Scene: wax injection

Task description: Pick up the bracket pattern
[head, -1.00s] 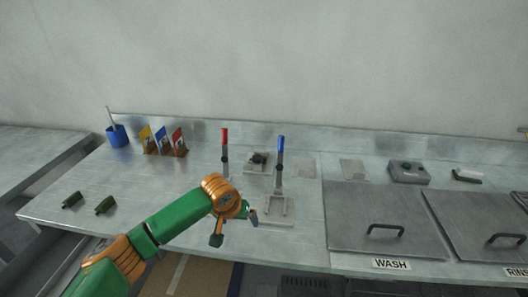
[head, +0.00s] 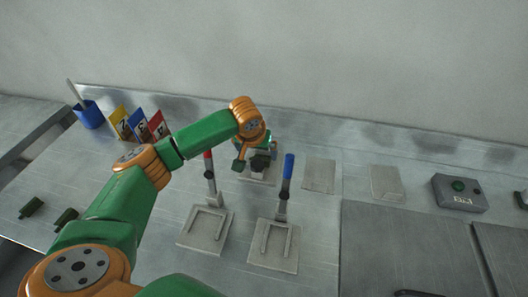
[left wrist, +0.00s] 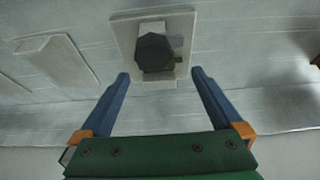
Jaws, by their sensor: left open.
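A dark, many-sided piece (left wrist: 156,52) sits on a light square plate (left wrist: 118,28) in the left wrist view, with a small olive-green part at its side. I cannot tell whether this is the bracket pattern. In the head view the dark piece (head: 261,161) shows at the back of the bench, partly hidden by my left gripper (head: 252,155). My left gripper is open and empty, and its blue fingers (left wrist: 160,82) point toward the plate, apart from the dark piece. Two dark green pieces (head: 31,207) (head: 66,219) lie at the bench's left front. My right gripper is out of view.
Two plates with upright levers, one red-tipped (head: 209,165) and one blue-tipped (head: 287,170), stand in front of the plate. Coloured cards (head: 140,124) and a blue cup (head: 90,114) stand back left.

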